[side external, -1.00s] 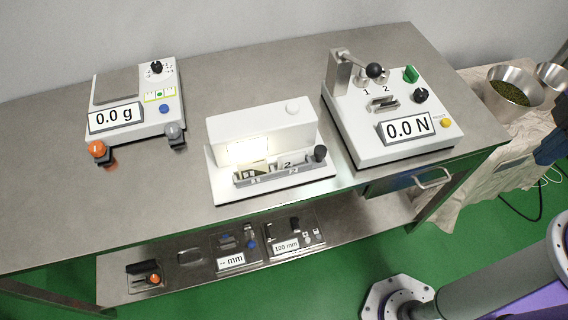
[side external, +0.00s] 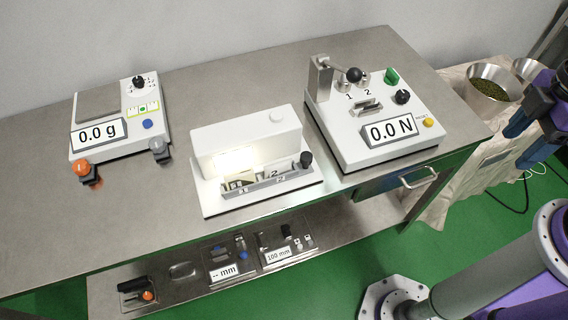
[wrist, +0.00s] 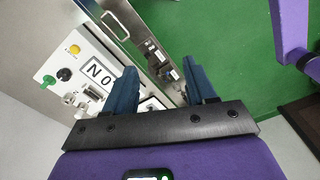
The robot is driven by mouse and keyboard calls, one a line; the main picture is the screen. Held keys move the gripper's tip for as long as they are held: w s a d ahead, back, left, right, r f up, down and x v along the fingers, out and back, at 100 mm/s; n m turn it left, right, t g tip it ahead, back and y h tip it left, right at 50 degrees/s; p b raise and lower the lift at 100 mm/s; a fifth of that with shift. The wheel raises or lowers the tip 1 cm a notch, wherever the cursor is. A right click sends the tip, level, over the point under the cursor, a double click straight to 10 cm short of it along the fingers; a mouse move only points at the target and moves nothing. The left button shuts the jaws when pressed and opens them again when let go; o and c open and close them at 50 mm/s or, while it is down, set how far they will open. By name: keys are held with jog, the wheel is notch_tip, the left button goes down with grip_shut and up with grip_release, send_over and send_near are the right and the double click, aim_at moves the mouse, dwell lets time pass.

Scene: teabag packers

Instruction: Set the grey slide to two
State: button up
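The grey slide (side external: 262,187) is a long narrow tray along the front of the white box (side external: 240,135) in the middle of the bench. It has small marks 1 and 2 and a black knob (side external: 305,159) at its right end. Pale packets lie in its left part beside a lit window. Its exact setting is too small to tell. My gripper (side external: 527,137) is at the right edge of the side view, well away from the slide. In the wrist view my gripper (wrist: 160,68) has its two blue fingers apart with nothing held between them.
A scale (side external: 121,116) stands at the left and a force tester (side external: 368,118) with a lever at the right of the bench (side external: 230,83). A drawer handle (side external: 420,178) sticks out at the front. Gauges lie on the lower shelf (side external: 193,288). Bowls stand at the far right.

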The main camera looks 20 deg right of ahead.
jog(key=w+a+n, duration=0.6)
jog(key=w+a, duration=0.7)
jog(key=a, duration=0.2)
jog(key=n, duration=0.6)
send_near(306, 156)
notch_tip(306, 156, down, 9)
jog(key=shift+w+a+r, duration=0.1)
